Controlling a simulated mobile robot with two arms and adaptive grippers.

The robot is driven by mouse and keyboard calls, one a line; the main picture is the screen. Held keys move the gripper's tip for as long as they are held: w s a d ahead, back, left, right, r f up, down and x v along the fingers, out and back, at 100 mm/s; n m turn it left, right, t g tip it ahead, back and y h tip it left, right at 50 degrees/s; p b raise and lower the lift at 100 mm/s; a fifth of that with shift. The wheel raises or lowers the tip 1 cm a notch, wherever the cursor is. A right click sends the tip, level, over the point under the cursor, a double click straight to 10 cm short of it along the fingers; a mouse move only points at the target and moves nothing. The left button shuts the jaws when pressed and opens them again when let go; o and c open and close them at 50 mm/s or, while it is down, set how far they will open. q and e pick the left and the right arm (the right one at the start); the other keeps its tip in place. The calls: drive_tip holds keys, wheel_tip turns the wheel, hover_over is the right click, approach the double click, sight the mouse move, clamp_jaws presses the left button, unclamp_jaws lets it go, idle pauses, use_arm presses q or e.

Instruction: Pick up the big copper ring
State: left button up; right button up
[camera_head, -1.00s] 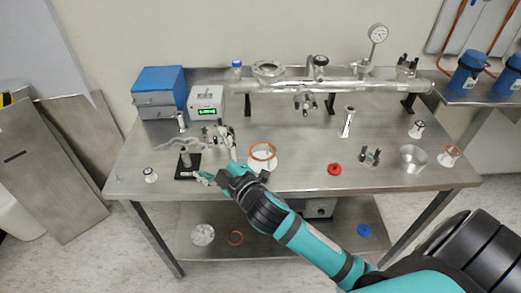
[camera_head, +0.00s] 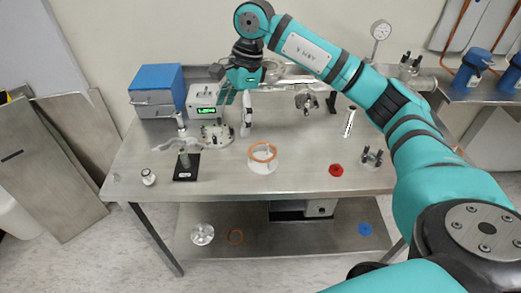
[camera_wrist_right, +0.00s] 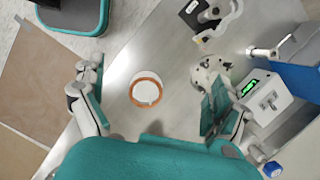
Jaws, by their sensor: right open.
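A copper ring (camera_head: 262,152) lies on a white round piece (camera_head: 262,166) near the front middle of the steel table. It also shows in the right wrist view (camera_wrist_right: 146,91), between my spread fingers in the picture. My right gripper (camera_head: 236,112) is open and empty. It points down above the back part of the table, behind and a little left of the ring, apart from it. My left gripper is in neither view.
A blue box (camera_head: 158,78) and a meter with a green display (camera_head: 205,98) stand at the back left. A stand on a black base (camera_head: 186,166) is left of the ring. A red ring (camera_head: 336,170) lies to the right. Bare table separates them.

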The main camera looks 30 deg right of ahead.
drive_tip(key=d+r+h, duration=0.3)
drive_tip(key=d, duration=0.5)
drive_tip(key=shift+m+g, duration=0.3)
drive_tip(key=f+p, duration=0.1)
drive_tip(key=f, duration=0.4)
drive_tip(key=f+p, duration=0.1)
drive_tip(key=f, duration=0.5)
drive_tip(key=f+p, duration=0.1)
drive_tip(key=f, duration=0.4)
drive_tip(key=shift+s+a+f+p, duration=0.2)
drive_tip(key=shift+s+a+p, duration=0.05)
drive_tip(key=shift+s+p, duration=0.1)
drive_tip(key=shift+f, duration=0.45)
drive_tip(key=shift+f+b, duration=0.25)
drive_tip(key=shift+b, duration=0.1)
drive_tip(key=c, duration=1.1)
drive_tip(key=shift+c, duration=0.2)
